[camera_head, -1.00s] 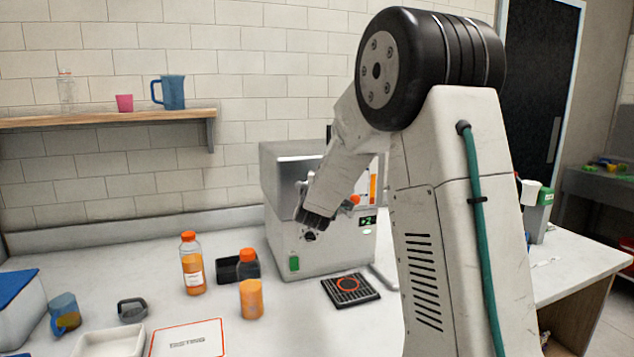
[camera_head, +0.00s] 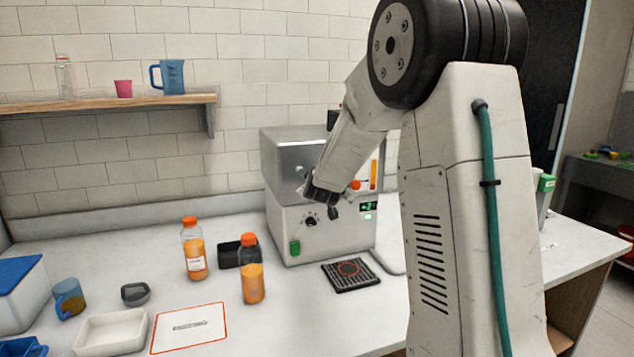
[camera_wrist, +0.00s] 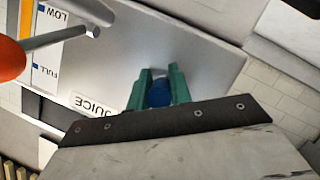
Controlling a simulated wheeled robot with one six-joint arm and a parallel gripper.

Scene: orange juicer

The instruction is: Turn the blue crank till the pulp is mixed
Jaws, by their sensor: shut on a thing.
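The juicer (camera_head: 284,179) is a white and silver box against the back wall. In the wrist view its silver front (camera_wrist: 195,55) carries a LOW and FULL gauge (camera_wrist: 50,40) and a JUICE label (camera_wrist: 92,106). My gripper's green fingers (camera_wrist: 158,85) are shut on the blue crank knob (camera_wrist: 158,94), which shows between them. In the head view my gripper (camera_head: 323,193) is at the juicer's front, above a black dial (camera_head: 310,221). The crank's arm and the pulp cannot be made out.
An orange knob on a metal rod (camera_wrist: 60,38) sits close to my gripper. Two orange-capped bottles (camera_head: 195,258) (camera_head: 252,283) stand left of the juicer. A black drip grate (camera_head: 350,275) lies before it. A red-bordered mat (camera_head: 190,340) and a white tray (camera_head: 110,335) lie at front left.

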